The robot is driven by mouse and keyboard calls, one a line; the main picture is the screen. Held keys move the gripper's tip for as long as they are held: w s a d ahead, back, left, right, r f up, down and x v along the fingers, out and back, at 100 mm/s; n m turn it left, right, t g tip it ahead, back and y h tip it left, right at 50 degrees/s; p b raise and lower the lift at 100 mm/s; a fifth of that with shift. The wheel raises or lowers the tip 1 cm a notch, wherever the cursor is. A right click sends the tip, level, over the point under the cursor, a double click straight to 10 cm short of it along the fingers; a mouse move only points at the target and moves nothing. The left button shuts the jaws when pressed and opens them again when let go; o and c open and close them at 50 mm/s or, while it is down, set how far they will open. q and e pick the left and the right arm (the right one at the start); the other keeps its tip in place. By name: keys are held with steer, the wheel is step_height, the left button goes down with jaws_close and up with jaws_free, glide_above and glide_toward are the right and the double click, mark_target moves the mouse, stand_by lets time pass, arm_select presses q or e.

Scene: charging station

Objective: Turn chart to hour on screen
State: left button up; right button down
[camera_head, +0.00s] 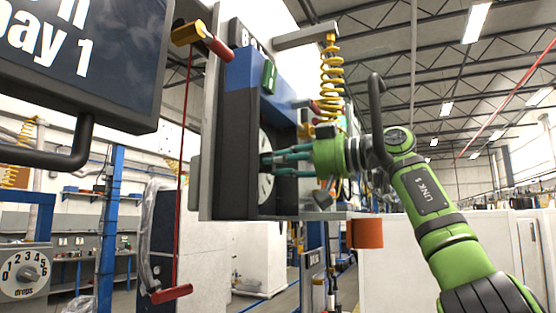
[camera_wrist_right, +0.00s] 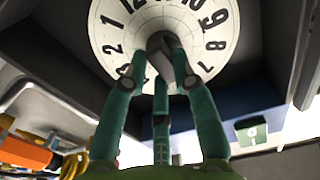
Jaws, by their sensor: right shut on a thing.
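The round white chart disc (camera_head: 265,188) sits inside a dark, blue-topped box (camera_head: 240,72). In the right wrist view the disc (camera_wrist_right: 113,40) shows black hour numbers around its rim and a grey knob (camera_wrist_right: 158,48) at its centre. My right gripper (camera_head: 270,158) reaches into the box from the right. Its green fingers (camera_wrist_right: 158,70) are shut on the knob and hide the lower part of the disc. The screen (camera_head: 75,55) at upper left shows white text ending in "1"; its upper line is cut off. My left gripper is not in view.
A yellow and red lever (camera_head: 203,40) sticks out beside the box. A red pull handle (camera_head: 172,293) hangs on a red cord below. A yellow coiled hose (camera_head: 331,75) hangs close to my right arm. A "drops" dial (camera_head: 28,272) is at lower left.

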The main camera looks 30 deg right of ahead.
steer(key=shift+r, duration=0.2)
stand_by(0.4)
steer(key=c, duration=1.1)
jaws_free()
steer(key=shift+o, duration=0.6)
steer(key=shift+w+a+f, duration=0.15)
steer(key=v, duration=1.2)
